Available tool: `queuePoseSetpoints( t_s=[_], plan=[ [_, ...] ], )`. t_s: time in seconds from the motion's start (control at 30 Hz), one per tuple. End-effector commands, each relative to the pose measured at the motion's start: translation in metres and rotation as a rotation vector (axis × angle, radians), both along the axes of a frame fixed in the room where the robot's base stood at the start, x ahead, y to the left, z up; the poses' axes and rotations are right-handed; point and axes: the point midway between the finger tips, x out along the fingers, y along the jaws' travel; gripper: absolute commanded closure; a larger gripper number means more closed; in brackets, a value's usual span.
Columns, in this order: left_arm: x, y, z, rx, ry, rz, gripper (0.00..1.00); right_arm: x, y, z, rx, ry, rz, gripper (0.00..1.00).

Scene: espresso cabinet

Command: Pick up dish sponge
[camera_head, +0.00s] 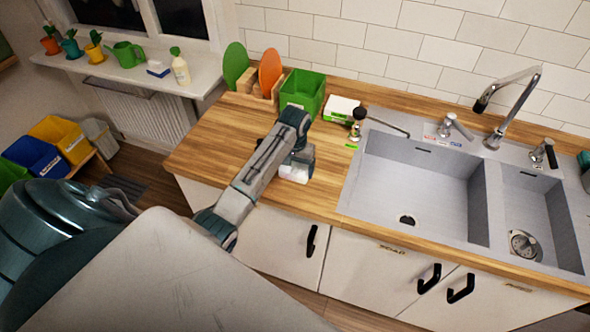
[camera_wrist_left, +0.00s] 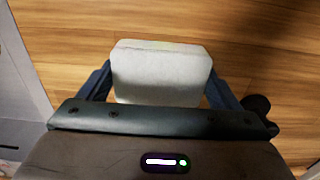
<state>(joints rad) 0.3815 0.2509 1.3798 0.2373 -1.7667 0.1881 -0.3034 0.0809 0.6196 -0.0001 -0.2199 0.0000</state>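A pale white block, which looks like the dish sponge (camera_wrist_left: 161,72), sits between the two fingers of my left gripper (camera_wrist_left: 160,85) in the left wrist view. The fingers appear to press on both its sides. In the head view my left gripper (camera_head: 300,160) is over the wooden counter near its front edge, and the white sponge (camera_head: 295,173) shows at its end. The gap between sponge and counter is hard to judge. My right gripper is not in view.
A green bin (camera_head: 302,92), a rack with green and orange boards (camera_head: 270,72) and a white-green box (camera_head: 341,108) stand behind on the counter (camera_head: 218,137). The steel double sink (camera_head: 420,190) is to the right. A windowsill (camera_head: 200,72) holds plants and a bottle (camera_head: 180,70).

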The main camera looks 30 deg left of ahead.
Motion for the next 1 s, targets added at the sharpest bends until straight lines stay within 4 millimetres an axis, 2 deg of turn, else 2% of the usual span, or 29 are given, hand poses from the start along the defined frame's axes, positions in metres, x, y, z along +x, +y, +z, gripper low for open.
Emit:
queuePoseSetpoints(
  t_s=[0.1, 0.47, 0.63, 0.73, 0.97, 1.0],
  plan=[
    [0.000, 0.000, 0.000, 0.000, 0.000, 0.000, 0.36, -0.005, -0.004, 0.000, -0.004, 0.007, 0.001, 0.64],
    [0.000, 0.001, 0.002, 0.001, -0.001, 0.000, 0.36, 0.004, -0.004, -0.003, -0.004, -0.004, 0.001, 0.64],
    [0.001, 0.001, 0.016, 0.002, -0.004, 0.000, 0.36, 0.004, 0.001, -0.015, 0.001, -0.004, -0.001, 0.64],
    [0.002, 0.001, 0.033, 0.003, -0.007, -0.002, 0.36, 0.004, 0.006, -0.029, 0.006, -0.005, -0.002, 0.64],
    [-0.050, -0.016, 0.036, 0.001, -0.002, -0.003, 0.36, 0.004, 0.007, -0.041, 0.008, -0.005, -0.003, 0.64],
    [-0.061, -0.019, 0.043, 0.001, 0.001, -0.003, 0.36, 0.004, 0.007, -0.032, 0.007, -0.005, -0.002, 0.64]
  ],
)
